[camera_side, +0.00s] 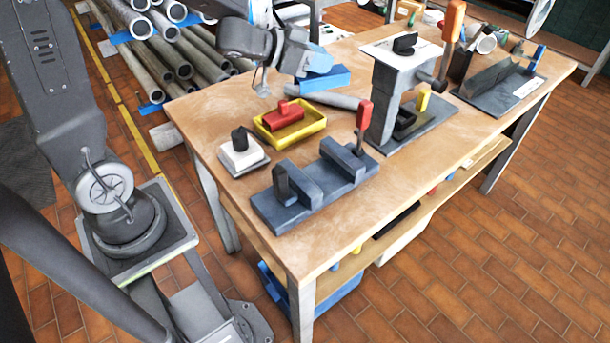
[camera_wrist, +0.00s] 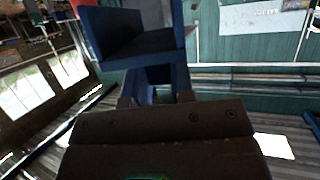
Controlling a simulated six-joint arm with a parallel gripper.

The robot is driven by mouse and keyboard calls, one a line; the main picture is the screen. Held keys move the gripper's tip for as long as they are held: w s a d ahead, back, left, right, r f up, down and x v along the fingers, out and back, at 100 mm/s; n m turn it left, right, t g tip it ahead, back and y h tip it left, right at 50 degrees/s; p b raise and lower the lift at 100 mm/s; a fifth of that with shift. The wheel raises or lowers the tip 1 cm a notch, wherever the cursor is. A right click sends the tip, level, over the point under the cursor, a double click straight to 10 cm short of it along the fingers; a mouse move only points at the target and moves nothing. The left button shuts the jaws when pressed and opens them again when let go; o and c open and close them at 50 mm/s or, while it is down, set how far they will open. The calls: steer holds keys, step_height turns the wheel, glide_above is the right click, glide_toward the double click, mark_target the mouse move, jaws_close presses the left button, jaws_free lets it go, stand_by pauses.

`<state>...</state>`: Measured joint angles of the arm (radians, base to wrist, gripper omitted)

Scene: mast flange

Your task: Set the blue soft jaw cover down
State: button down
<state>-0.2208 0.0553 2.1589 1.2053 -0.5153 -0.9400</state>
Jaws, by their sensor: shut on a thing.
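My gripper (camera_side: 301,66) is raised above the back left part of the wooden table (camera_side: 205,110). It is shut on the blue soft jaw cover (camera_side: 325,78), an L-shaped blue piece. The cover also fills the top middle of the wrist view (camera_wrist: 140,45), between the fingers and beyond the dark gripper body. The fingertips are mostly hidden by the cover. In the side view the cover appears clear of the table top, though its exact height is hard to tell.
A yellow tray (camera_side: 312,124) with a red piece (camera_side: 284,114), a white block (camera_side: 240,156) and a blue-grey vise (camera_side: 312,190) stand nearby. A grey bar (camera_side: 325,97) lies behind the tray. A tall press (camera_side: 384,100) stands to the right.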

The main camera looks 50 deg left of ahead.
steer(key=shift+r, duration=0.9)
steer(key=s+d+m+g+h, duration=0.9)
steer(key=s+m+g, duration=0.3)
steer(key=m, duration=0.2)
steer(key=shift+m+g, duration=0.3)
steer(key=shift+g, duration=0.2)
steer(key=f, duration=0.3)
steer(key=s+f, duration=0.1)
steer(key=f, duration=0.1)
steer(key=shift+d+f, duration=0.1)
steer(key=shift+f, duration=0.05)
